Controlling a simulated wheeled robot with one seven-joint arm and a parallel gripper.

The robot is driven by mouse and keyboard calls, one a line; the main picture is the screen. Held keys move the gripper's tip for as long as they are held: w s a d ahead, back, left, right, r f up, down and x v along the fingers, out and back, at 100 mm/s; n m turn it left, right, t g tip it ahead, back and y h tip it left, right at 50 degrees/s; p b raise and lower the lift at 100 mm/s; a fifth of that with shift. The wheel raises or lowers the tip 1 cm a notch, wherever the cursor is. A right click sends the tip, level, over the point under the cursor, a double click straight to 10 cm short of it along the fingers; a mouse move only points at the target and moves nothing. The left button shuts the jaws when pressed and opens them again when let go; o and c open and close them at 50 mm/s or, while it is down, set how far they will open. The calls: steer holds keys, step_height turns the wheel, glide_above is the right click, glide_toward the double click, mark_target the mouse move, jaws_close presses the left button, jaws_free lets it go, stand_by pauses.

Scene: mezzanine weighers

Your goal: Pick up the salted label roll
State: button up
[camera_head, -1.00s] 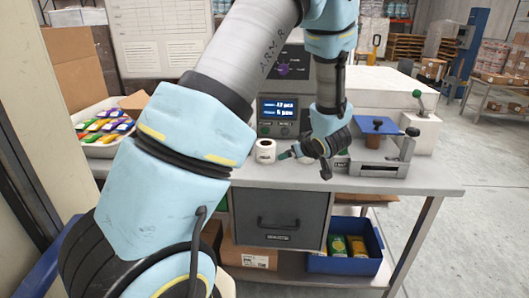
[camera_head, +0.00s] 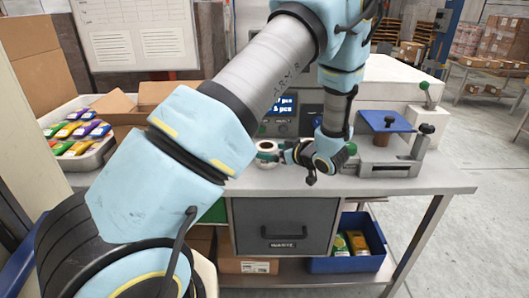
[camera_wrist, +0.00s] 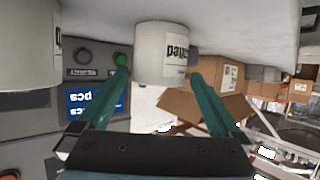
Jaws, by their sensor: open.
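The salted label roll (camera_head: 266,147) is a white roll standing on the bench in front of the weigher. In the wrist view the roll (camera_wrist: 162,52) appears upside down, with its printed label ending in "lted". My gripper (camera_wrist: 160,78) is open, with one green finger at each side of the roll. Contact between the fingers and the roll cannot be made out. In the head view my gripper (camera_head: 280,153) reaches the roll from the right and hides part of it.
A weigher display (camera_wrist: 92,100) is close by the roll. Another pale cylinder (camera_wrist: 28,45) shows at the wrist view's left edge. A blue-topped device (camera_head: 386,122) stands on the bench to the right. A tray of coloured packets (camera_head: 78,135) is at left.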

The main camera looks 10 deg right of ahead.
steer(key=shift+x, duration=0.8)
steer(key=p+x, duration=0.1)
steer(key=x, duration=0.1)
steer(key=p+x, duration=0.1)
steer(key=x, duration=0.1)
steer(key=shift+w+r+p, duration=0.15)
steer(key=shift+r+p, duration=0.05)
steer(key=shift+p, duration=0.2)
steer(key=shift+w+a+f, duration=0.25)
steer(key=shift+w+f, duration=0.1)
steer(key=shift+w, duration=0.1)
steer(key=shift+c, duration=0.4)
steer(key=c, duration=1.2)
steer(key=shift+o, duration=0.2)
